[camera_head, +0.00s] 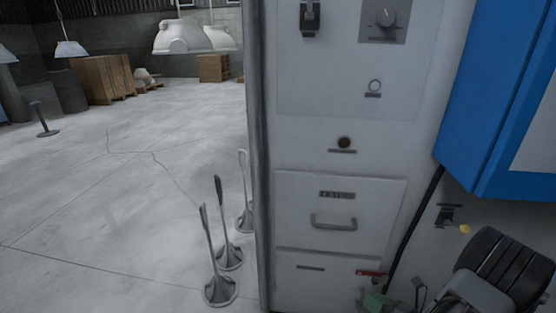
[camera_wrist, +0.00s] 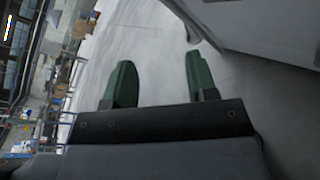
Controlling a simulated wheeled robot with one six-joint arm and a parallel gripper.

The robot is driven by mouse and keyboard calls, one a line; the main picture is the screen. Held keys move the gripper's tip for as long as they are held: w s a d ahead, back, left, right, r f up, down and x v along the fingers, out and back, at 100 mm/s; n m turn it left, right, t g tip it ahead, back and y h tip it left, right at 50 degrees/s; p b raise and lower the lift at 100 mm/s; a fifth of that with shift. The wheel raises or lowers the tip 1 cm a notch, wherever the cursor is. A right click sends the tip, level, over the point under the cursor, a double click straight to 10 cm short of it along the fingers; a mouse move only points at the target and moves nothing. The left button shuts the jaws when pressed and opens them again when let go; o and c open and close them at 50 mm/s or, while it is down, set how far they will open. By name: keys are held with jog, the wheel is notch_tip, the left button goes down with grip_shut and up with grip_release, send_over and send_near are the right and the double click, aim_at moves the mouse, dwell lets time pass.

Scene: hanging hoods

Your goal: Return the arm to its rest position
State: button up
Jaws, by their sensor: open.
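My gripper (camera_wrist: 160,78) shows in the wrist view with two green fingers spread apart. Nothing is between them; the pale floor shows through the gap. The wrist picture is tilted, with the room running up its left side. In the head view, a dark, ribbed part of my arm (camera_head: 503,268) shows at the lower right, in front of the white cabinet's side. The gripper's fingers are not clear in that view.
A white cabinet (camera_head: 338,150) with a drawer, knob and switch stands close ahead. A blue box (camera_head: 500,95) juts out at the upper right. Several thin stands (camera_head: 222,230) stand left of the cabinet. White hoods (camera_head: 185,37) hang beyond. The floor at left is mostly clear.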

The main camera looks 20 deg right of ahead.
jog(key=a+r+m+g+h+p, duration=0.2)
jog(key=a+r+m+p, duration=0.4)
jog(key=r+m, duration=0.5)
jog(key=w+a+r+m+g+h+p, duration=0.1)
jog(key=a+r+m+g+p, duration=0.4)
jog(key=a+r+m, duration=0.5)
jog(key=w+a+r+m+g+h+p, duration=0.1)
jog(key=a+r+m+g+h+p, duration=0.2)
jog(key=a+r+m+p, duration=0.4)
notch_tip(320, 180, up, 12)
jog(key=m+g+p, duration=0.1)
jog(key=m, duration=0.4)
jog(key=shift+a+f+m+h, duration=0.25)
jog(key=shift+a+m+h, duration=0.15)
